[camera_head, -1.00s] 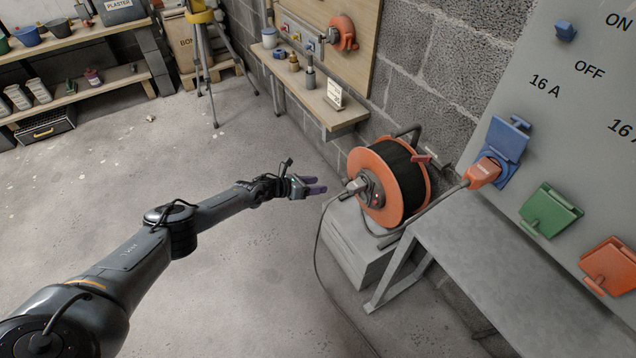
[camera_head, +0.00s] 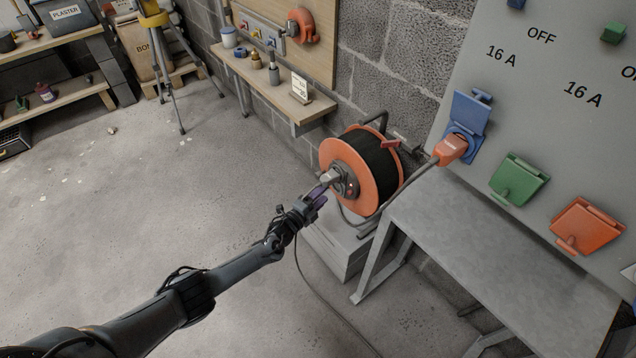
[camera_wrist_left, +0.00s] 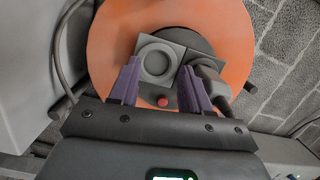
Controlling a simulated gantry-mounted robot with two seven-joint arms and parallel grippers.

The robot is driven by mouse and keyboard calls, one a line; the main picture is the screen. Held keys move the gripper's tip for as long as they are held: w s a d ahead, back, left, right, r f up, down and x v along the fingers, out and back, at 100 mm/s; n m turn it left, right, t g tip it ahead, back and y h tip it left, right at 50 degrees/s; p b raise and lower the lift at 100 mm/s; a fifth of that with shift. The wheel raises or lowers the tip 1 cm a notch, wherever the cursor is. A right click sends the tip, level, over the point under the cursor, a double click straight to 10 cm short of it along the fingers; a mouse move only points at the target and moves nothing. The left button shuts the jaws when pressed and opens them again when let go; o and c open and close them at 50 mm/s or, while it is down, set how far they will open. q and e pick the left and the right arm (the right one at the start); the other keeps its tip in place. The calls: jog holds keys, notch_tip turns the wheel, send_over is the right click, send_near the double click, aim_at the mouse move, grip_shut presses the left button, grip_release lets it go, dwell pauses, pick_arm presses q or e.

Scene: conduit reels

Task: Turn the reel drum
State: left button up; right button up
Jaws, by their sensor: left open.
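The reel has an orange drum flange (camera_head: 339,152) and black cable (camera_head: 377,157) wound behind it, in a dark frame on a pale block. In the left wrist view the orange flange (camera_wrist_left: 225,32) fills the top, with a dark hub bearing a round socket (camera_wrist_left: 156,62), a red button (camera_wrist_left: 163,101) and a plug (camera_wrist_left: 210,80) at its right. My left gripper (camera_head: 319,193) is open in front of the hub, at its lower left in the head view. In the left wrist view its purple fingers (camera_wrist_left: 160,88) stand apart over the hub, one each side of the socket; contact cannot be told. My right gripper is not in view.
An orange plug (camera_head: 451,150) sits in the blue wall socket, its cable running to the reel. A grey bench (camera_head: 490,235) stands right of the reel. A loose cable (camera_head: 312,286) hangs from the reel to the floor. Open floor (camera_head: 150,210) lies left.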

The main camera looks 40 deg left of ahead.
aim_at(318, 178)
pick_arm(q)
jog(key=shift+w+a+f+n+g+y+b, duration=0.3)
jog(key=shift+w+a+n+y+b, duration=1.05)
jog(key=shift+n, duration=2.2)
jog(key=shift+w+a+f+n+g+y+b, duration=0.15)
jog(key=shift+w+a+f+n+y+b, duration=0.35)
jog(key=shift+w+n+y+b, duration=1.95)
jog(key=shift+s+a+f+n+g+y+b, duration=0.3)
jog(key=shift+a+n+y+b, duration=0.55)
jog(key=shift+n, duration=3.75)
jog(key=shift+a+h, duration=0.25)
grip_shut()
